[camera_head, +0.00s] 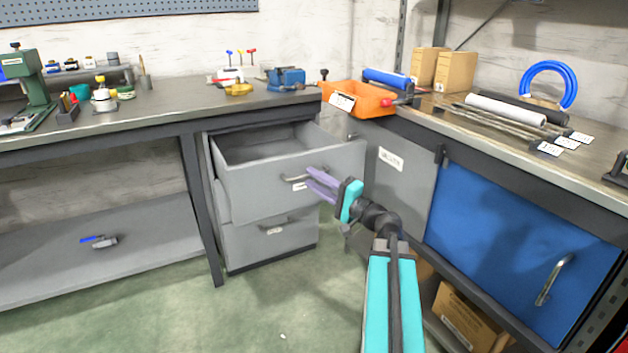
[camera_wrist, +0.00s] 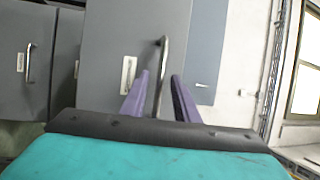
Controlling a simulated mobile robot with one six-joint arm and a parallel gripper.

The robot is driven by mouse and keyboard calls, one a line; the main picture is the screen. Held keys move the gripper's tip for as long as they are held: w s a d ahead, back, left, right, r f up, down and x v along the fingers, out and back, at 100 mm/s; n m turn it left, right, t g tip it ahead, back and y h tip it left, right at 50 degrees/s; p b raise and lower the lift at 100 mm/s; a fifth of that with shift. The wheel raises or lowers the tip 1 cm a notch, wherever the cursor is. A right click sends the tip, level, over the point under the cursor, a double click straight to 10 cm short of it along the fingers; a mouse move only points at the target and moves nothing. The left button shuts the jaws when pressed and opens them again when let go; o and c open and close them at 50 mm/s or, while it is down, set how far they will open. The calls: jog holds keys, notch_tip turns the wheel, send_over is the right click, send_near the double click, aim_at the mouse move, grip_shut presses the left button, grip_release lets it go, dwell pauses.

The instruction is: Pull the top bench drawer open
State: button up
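The top bench drawer (camera_head: 275,185) is grey and stands pulled well out of the bench, with its inside showing and looking empty. Its front carries a metal bar handle (camera_head: 292,178) and a small white label. My gripper (camera_head: 312,183) has purple fingers and is at this handle. In the wrist view the handle (camera_wrist: 161,75) lies between the two fingers of my gripper (camera_wrist: 160,78), with a visible gap beside it, so the fingers look open around it. Contact with the handle cannot be made out.
A lower drawer (camera_head: 270,240) below is shut. To the right stand a grey panel (camera_head: 400,175) and a blue cabinet door (camera_head: 510,250), close to the open drawer. An orange bin (camera_head: 358,98) sits on the bench corner above.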

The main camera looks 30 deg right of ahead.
jog(key=p+v, duration=0.5)
jog(key=v, duration=0.3)
jog(key=s+p, duration=0.1)
jog(key=p, duration=0.3)
jog(key=shift+s+d, duration=0.15)
jog(key=shift+s+d+p, duration=0.1)
jog(key=shift+s+p, duration=0.25)
jog(key=shift+p, duration=0.5)
jog(key=shift+s+p, duration=0.1)
jog(key=shift+p, duration=0.2)
jog(key=shift+f+p+v, duration=0.25)
jog(key=shift+p+v, duration=0.15)
jog(key=shift+v, duration=1)
